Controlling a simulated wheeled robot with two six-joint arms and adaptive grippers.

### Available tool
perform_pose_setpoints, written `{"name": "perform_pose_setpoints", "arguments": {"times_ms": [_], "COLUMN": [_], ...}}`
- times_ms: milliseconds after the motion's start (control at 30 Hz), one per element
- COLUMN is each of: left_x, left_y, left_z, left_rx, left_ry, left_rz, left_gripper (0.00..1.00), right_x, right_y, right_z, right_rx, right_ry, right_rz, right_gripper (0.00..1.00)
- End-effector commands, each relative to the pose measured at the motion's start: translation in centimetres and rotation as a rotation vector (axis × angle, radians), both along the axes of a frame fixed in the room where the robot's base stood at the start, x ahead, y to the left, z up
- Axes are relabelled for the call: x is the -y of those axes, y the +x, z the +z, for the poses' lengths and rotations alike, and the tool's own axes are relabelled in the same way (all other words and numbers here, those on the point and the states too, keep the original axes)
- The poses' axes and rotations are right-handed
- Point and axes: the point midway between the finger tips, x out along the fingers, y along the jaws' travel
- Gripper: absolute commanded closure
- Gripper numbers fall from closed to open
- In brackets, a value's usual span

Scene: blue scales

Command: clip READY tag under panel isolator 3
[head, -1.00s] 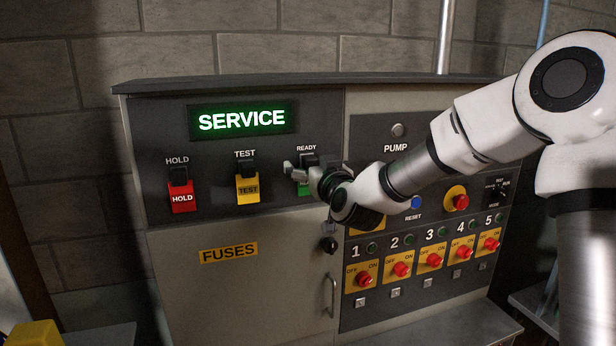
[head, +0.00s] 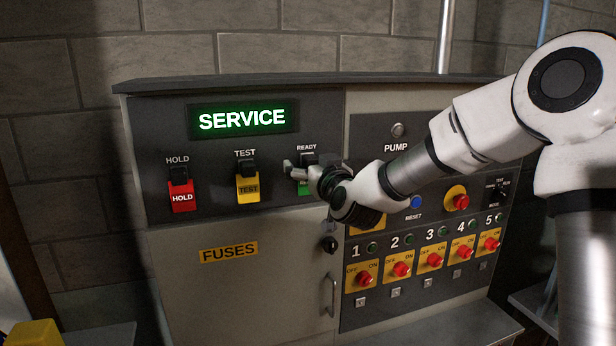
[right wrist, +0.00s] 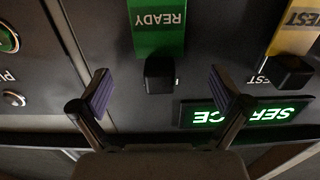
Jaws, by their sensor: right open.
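The green READY tag (right wrist: 158,28) hangs from a black clip (right wrist: 160,75) on the panel; in the head view only a green edge of the tag (head: 304,188) shows beside my gripper. My right gripper (head: 291,171) is in front of the tag in the head view. In the right wrist view its two fingers (right wrist: 160,93) are apart, on either side of the clip, with nothing held. Isolator 3 (head: 430,260) has a red knob on a yellow plate, with a small pale clip (head: 428,283) below it. My left gripper is not in view.
The red HOLD tag (head: 182,197) and yellow TEST tag (head: 248,188) hang to the left. The lit SERVICE display (head: 242,119) is above. Neighbouring isolators 2 (head: 400,269) and 4 (head: 462,252) flank isolator 3. A door handle (head: 331,296) sticks out at lower middle.

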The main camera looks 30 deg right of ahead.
Motion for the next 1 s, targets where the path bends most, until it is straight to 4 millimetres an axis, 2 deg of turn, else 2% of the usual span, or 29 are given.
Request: {"name": "perform_pose_setpoints", "arguments": {"times_ms": [467, 567, 700, 767, 1000], "left_x": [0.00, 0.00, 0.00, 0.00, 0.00], "left_y": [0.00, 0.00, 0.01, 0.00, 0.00], "left_z": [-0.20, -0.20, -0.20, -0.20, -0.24], "left_rx": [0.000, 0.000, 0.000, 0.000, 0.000], "left_ry": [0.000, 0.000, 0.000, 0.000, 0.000], "left_rz": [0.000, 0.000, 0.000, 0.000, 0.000], "left_gripper": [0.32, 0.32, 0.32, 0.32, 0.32], "right_x": [0.00, 0.00, 0.00, 0.00, -0.02], "right_y": [0.00, 0.00, 0.00, 0.00, -0.10], "right_z": [0.00, 0.00, 0.00, 0.00, 0.00], "right_rx": [0.000, 0.000, 0.000, 0.000, 0.000], "right_ry": [0.000, 0.000, 0.000, 0.000, 0.000], "right_rz": [0.000, 0.000, 0.000, 0.000, 0.000], "right_gripper": [0.00, 0.32, 0.81, 1.00, 1.00]}}
